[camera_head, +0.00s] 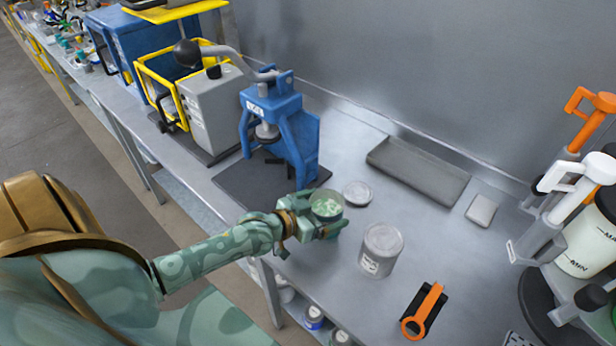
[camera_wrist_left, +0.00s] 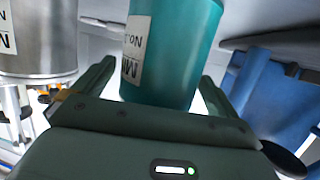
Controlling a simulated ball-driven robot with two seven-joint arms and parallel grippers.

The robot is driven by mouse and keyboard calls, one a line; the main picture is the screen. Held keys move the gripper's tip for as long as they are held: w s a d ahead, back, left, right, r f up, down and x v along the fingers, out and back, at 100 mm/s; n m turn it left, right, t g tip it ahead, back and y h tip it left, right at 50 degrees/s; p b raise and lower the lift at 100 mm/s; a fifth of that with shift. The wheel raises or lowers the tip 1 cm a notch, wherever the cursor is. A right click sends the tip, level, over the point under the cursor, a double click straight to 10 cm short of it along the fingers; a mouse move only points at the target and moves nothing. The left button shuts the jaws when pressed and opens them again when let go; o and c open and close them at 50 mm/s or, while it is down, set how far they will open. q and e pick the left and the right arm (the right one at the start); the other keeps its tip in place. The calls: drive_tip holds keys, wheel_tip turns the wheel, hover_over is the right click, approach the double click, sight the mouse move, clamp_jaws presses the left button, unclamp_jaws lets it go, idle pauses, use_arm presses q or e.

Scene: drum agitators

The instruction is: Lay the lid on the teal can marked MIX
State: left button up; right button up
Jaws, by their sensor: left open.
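The teal can (camera_head: 327,206) stands on the bench with its top open, showing pale green contents. In the left wrist view its MIX label faces me on the teal can (camera_wrist_left: 170,55). My left gripper (camera_head: 326,220) is open, with one finger on either side of the can; I cannot tell whether they touch it. The wrist view also shows the left gripper's spread fingers (camera_wrist_left: 160,95). A round grey lid (camera_head: 357,193) lies flat on the bench just right of the can. My right gripper is not in view.
A silver can (camera_head: 381,250) with a label stands to the right. A blue press (camera_head: 285,130) stands behind the teal can. A grey tray (camera_head: 418,172), a small pale block (camera_head: 481,210) and an orange-handled tool (camera_head: 424,312) lie farther right. Bench between them is clear.

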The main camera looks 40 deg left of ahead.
use_arm(q)
drive_tip(key=p+v, duration=0.1)
drive_tip(key=v, duration=1)
drive_tip(key=shift+p, duration=0.35)
drive_tip(key=shift+r, duration=0.1)
